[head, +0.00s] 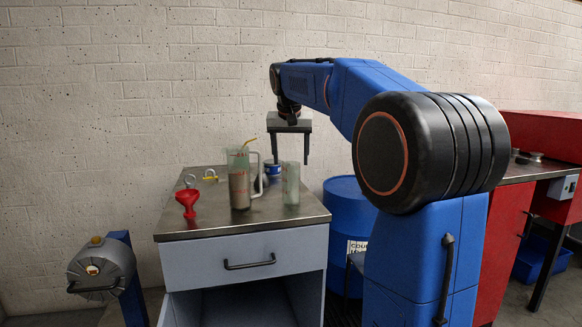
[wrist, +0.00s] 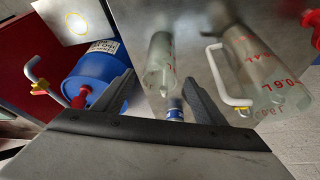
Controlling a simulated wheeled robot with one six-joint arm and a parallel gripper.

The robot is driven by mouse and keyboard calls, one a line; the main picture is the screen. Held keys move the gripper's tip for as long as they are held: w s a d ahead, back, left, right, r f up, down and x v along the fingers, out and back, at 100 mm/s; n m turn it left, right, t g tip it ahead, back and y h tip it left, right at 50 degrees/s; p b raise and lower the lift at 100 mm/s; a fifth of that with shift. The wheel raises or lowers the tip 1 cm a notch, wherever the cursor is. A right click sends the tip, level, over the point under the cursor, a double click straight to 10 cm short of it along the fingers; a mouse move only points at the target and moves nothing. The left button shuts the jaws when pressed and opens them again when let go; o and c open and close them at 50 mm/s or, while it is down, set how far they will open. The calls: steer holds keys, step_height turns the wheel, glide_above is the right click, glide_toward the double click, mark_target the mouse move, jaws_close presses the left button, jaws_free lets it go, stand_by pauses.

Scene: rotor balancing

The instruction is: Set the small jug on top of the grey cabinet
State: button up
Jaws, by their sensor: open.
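The grey cabinet (head: 205,255) has a bare metal top and a drawer front. Two clear vessels stand upright on the top. I cannot tell for sure which is the small jug. My gripper (head: 290,160) is open and empty, pointing down above and behind the smaller vessel, apart from it.
A blue and white tin (head: 272,168) stands behind the vessels. A blue drum (head: 348,215) is right of the cabinet. A red bench (head: 540,135) stands at far right.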

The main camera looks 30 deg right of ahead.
steer(key=shift+s+a+r, duration=0.1)
steer(key=shift+r, duration=0.25)
steer(key=shift+s, duration=0.1)
steer(key=s+a+f+n+y, duration=0.1)
steer(key=s+a+f+n, duration=0.1)
steer(key=s+a+f, duration=0.3)
steer(key=s+a+f+n, duration=0.2)
steer(key=s+a+f, duration=0.4)
steer(key=s+f, duration=0.7)
steer(key=s+a+f+n+t+y, duration=0.1)
steer(key=s+a+f, duration=0.5)
steer(key=s, duration=1.3)
step_height(320, 180, down, 4)
steer(key=shift+s+r+n+y, duration=0.15)
steer(key=shift+n+y, duration=0.15)
steer(key=shift+n, duration=0.6)
